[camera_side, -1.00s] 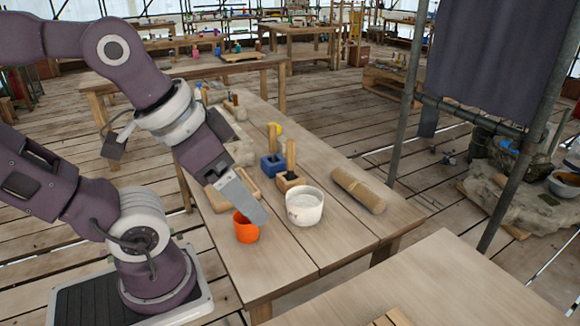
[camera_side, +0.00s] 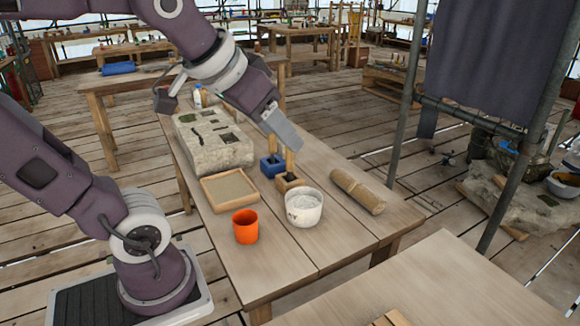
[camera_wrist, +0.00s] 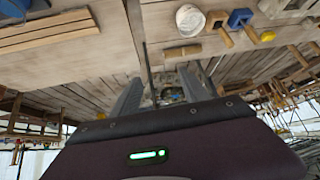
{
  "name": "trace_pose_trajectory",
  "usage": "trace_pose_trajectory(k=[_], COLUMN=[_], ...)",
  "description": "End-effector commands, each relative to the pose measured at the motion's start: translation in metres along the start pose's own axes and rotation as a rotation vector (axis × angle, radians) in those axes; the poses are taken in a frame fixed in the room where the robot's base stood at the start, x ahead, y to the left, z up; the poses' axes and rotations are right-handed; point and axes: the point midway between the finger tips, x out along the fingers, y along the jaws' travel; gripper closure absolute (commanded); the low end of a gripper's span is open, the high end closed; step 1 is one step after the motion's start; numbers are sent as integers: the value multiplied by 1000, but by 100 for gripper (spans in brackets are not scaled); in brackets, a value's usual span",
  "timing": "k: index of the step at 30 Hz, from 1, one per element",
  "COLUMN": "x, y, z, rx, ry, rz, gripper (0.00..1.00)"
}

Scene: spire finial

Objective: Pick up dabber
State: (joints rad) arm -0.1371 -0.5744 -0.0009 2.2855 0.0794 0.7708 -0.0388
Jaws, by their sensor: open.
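Two upright wooden-handled tools stand in small blocks on the bench. One handle (camera_side: 290,162) is in a wooden block (camera_side: 291,182), the other (camera_side: 272,146) in a blue block (camera_side: 271,166). I cannot tell which is the dabber. The wrist view shows the wooden block (camera_wrist: 216,19) with its handle (camera_wrist: 226,37), and the blue block (camera_wrist: 240,17) with its handle (camera_wrist: 252,34). My gripper (camera_side: 294,143) appears close to the handle tops in the side view, partly covering them. In the wrist view my gripper (camera_wrist: 164,82) is open and empty, with both tools outside the fingers.
A white tub (camera_side: 304,208) stands close in front of the wooden block. An orange cup (camera_side: 246,227), a sand tray (camera_side: 230,190) and a stone block (camera_side: 212,142) are to the left. A rolled bundle (camera_side: 357,191) lies right. The bench's front end is clear.

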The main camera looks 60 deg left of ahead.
Motion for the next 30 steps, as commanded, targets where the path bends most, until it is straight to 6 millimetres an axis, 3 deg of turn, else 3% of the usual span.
trace_pose_trajectory(k=[5, 9, 12, 15, 19, 24, 30], x=[54, 102, 132, 152, 161, 243, 312], y=[-56, -124, -180, -230, -283, -268, -263], z=[-72, -127, -153, -161, -149, -88, -35], rx=[-78, -117, -138, -161, -210, -205, -197], ry=[172, 361, 519, 678, 884, 877, 887], rz=[-135, -235, -280, -289, -273, -261, -267], gripper=[48, 48, 48, 48, 48, 48, 48])
